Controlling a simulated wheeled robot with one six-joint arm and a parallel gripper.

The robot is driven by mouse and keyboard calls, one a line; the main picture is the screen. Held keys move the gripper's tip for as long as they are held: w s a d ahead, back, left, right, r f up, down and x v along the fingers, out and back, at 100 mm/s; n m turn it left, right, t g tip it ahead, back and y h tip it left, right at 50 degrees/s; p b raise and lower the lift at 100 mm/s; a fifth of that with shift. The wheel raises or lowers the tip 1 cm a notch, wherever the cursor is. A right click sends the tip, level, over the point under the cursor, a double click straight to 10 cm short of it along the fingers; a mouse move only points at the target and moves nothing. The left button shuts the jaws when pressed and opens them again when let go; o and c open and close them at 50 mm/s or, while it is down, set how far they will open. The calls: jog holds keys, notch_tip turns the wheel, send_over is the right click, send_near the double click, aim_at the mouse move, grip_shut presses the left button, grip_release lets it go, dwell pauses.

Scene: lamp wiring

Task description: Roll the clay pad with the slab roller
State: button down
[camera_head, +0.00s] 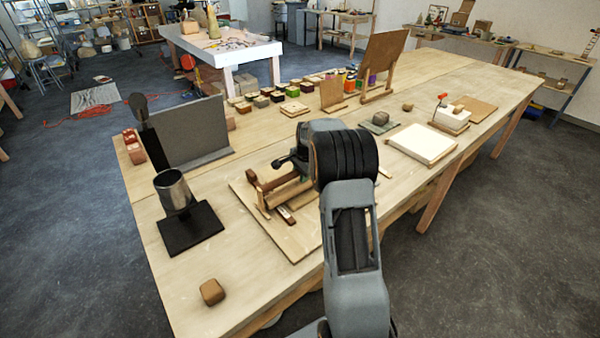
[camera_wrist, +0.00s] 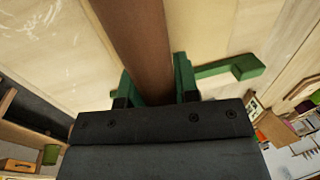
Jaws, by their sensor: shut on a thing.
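The slab roller (camera_head: 290,193) is a light wooden cylinder between small wooden supports on a flat wooden board (camera_head: 247,195), in the head view. My gripper (camera_wrist: 154,72) has green fingers in the wrist view, shut on a long brown bar (camera_wrist: 140,35) that runs up out of the picture. The bar appears to be part of the roller, but I cannot tell which part. In the head view my wrist and arm hide the gripper and the roller's right side. I cannot clearly make out the clay pad; it may be hidden by the roller or my arm.
A metal cup (camera_head: 172,190) on a black stand is left of the board. A brown lump (camera_head: 212,291) lies near the front edge. A grey upright panel (camera_head: 190,130) stands behind. A white slab (camera_head: 422,145) lies to the right. The table's front left is mostly clear.

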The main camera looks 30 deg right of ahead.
jog(key=shift+s+d+f+b, duration=0.15)
jog(key=shift+s+b, duration=0.4)
jog(key=shift+s, duration=1.25)
jog(key=shift+w, duration=0.1)
jog(key=shift+w+a+p, duration=0.2)
jog(key=shift+w+p, duration=0.4)
jog(key=shift+w, duration=0.75)
jog(key=shift+w+a+p, duration=0.15)
jog(key=shift+w+p, duration=0.5)
jog(key=shift+w, duration=0.75)
jog(key=shift+w+a+p, duration=0.2)
jog(key=shift+w+p, duration=0.4)
jog(key=shift+w, duration=0.75)
jog(key=shift+w+a+p, duration=0.2)
jog(key=shift+w+p, duration=0.2)
jog(key=shift+w, duration=0.5)
jog(key=shift+w+a+p, duration=0.15)
jog(key=shift+w+p, duration=0.25)
jog(key=shift+w, duration=0.45)
jog(key=shift+w+a+p, duration=0.25)
jog(key=shift+w+p, duration=0.2)
jog(key=shift+w, duration=0.5)
jog(key=shift+f, duration=0.1)
